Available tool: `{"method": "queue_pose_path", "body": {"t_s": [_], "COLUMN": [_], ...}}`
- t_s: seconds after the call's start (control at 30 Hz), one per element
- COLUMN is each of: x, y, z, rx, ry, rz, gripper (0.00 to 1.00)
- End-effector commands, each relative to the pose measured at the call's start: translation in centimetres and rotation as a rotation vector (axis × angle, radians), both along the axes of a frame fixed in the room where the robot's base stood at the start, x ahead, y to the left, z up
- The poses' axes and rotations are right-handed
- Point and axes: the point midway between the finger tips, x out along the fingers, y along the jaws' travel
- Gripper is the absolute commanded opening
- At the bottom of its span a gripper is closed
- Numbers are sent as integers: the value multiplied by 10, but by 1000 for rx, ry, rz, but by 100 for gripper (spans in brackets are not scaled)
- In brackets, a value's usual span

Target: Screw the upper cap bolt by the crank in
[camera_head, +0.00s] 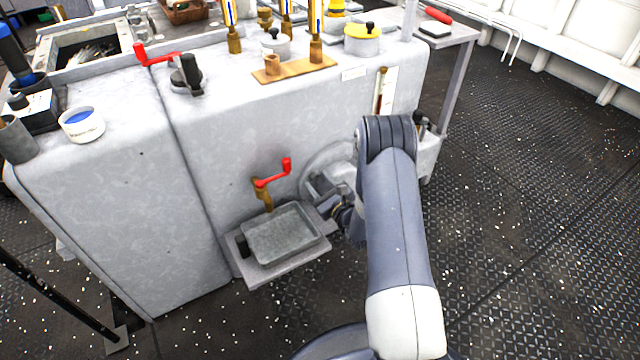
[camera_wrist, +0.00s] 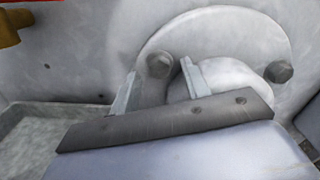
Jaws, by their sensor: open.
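A pale round cap (camera_wrist: 225,28) on the grey housing fills the upper part of the wrist view; in the head view its rim (camera_head: 315,163) shows behind my gripper. One dark hex-headed bolt (camera_wrist: 159,64) sits on the cap's side nearer the crank. Another hex bolt (camera_wrist: 279,72) sits at the right. The red-handled crank (camera_head: 272,175) stands on a brass fitting left of the cap. My gripper (camera_wrist: 160,84) is open, its pale fingers either side of the left bolt in the picture. I cannot tell whether they touch it or how far the bolt is seated.
A grey metal tray (camera_head: 285,237) on a ledge is directly left of my gripper. The patterned deck at the right (camera_head: 540,200) is clear.

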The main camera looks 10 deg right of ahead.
Motion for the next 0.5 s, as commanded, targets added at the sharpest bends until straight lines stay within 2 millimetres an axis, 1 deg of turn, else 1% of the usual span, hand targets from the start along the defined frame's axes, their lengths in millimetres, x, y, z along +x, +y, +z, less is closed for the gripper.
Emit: {"method": "queue_pose_path", "body": {"t_s": [0.07,0.17,0.27,0.5], "x": [-2,-10,-26,-73], "y": [-1,-4,-9,-25], "z": [1,1,2,2], "rx": [0,-1,2,2], "ry": [0,2,4,5], "rz": [0,-2,-2,-4], "gripper": [45,45,45,45]}}
